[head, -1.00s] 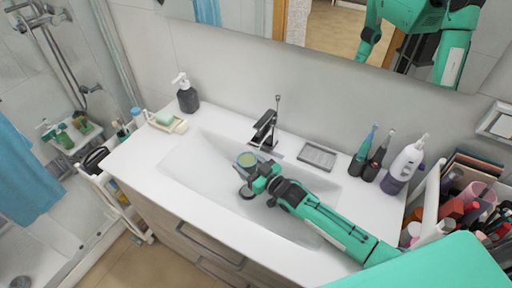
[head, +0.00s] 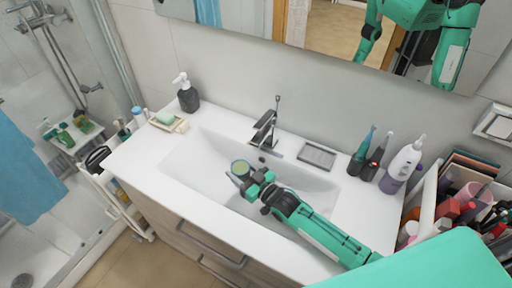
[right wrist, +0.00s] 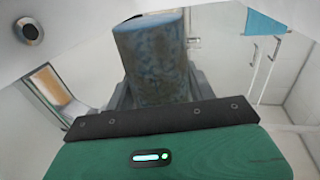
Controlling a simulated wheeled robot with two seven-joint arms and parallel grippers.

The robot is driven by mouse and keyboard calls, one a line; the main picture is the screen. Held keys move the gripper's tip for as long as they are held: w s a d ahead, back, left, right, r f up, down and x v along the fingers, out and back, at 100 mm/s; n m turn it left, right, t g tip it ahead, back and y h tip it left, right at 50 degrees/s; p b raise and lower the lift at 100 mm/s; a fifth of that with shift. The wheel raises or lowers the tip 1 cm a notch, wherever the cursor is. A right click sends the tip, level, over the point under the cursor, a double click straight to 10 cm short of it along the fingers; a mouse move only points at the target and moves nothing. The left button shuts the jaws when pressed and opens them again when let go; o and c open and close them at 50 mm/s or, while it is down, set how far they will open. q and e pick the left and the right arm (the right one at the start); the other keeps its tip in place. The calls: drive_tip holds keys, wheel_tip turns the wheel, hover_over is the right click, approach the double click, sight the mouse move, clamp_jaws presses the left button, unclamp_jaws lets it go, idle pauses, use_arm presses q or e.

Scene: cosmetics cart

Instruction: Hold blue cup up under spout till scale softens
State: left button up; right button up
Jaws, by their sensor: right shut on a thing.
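The blue cup (head: 241,166) is held over the white basin (head: 200,165) in the head view, with its open top and yellow-green inside facing up. The dark faucet spout (head: 264,128) stands behind it and to its right; the cup is apart from the spout. My right gripper (head: 246,176) is shut on the cup. In the right wrist view the cup's mottled blue side (right wrist: 155,60) stands between the grey fingers. I cannot make out any scale inside the cup, nor running water. My left gripper is not seen directly.
A soap dish (head: 168,122) and dark pump bottle (head: 188,94) stand left of the basin. A grey tray (head: 317,155), electric toothbrushes (head: 364,150) and a white-purple bottle (head: 402,165) stand to the right. A crowded cart (head: 468,205) is at the far right.

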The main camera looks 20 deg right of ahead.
drive_tip(key=shift+s+a, duration=0.4)
drive_tip(key=shift+a, duration=0.1)
drive_tip(key=shift+r+p, duration=0.15)
drive_tip(key=shift+p, duration=0.15)
drive_tip(key=s+a+r+p, duration=0.3)
drive_tip(key=r+p, duration=0.2)
drive_tip(key=p, duration=0.1)
drive_tip(key=shift+a+r, duration=0.3)
drive_tip(key=shift+a, duration=0.1)
idle(0.6)
drive_tip(key=shift+s+a, duration=0.1)
drive_tip(key=shift+s, duration=0.15)
